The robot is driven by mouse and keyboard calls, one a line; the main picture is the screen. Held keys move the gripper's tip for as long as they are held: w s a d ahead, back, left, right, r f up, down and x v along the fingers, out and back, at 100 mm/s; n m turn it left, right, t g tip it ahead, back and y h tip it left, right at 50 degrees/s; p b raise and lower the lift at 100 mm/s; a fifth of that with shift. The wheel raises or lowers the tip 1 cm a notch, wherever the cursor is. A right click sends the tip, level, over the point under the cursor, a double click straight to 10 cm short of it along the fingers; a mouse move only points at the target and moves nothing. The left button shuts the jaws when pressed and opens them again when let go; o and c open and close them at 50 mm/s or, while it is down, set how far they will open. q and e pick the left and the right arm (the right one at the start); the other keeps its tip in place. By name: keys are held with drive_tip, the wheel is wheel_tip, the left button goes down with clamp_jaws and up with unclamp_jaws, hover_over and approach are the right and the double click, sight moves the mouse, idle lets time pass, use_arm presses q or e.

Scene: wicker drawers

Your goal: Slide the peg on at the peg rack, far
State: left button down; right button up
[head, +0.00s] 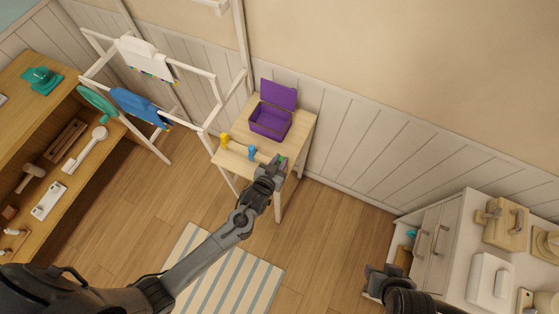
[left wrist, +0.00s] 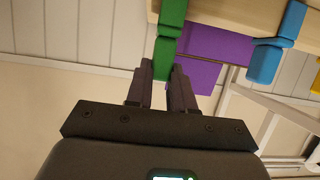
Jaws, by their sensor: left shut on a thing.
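The small wooden table (head: 232,160) bears a yellow peg (head: 225,139), a blue peg (head: 252,152) and a green peg (head: 282,160) in a row along its front edge. My left gripper (head: 278,167) is at the green peg, at the right end of the row. In the left wrist view my left gripper (left wrist: 161,75) is shut on the green peg (left wrist: 165,45), which stands against a wooden edge (left wrist: 225,12). The blue peg (left wrist: 265,60) is apart to the right. My right gripper (head: 378,280) is by the white cabinet, its jaws unclear.
An open purple box (head: 270,121) stands behind the pegs on the table. A white drying rack (head: 190,67) with clothes stands left of it. A wooden shelf (head: 50,90) is at far left, a white drawer cabinet (head: 448,240) at right.

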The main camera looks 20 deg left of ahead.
use_arm(q)
drive_tip(key=shift+f+b, duration=0.5)
drive_tip(key=shift+f, duration=0.25)
drive_tip(key=c, duration=0.9)
unclamp_jaws()
drive_tip(key=v, duration=1)
drive_tip(key=shift+s+r+p, duration=0.3)
drive_tip(key=shift+p, duration=0.1)
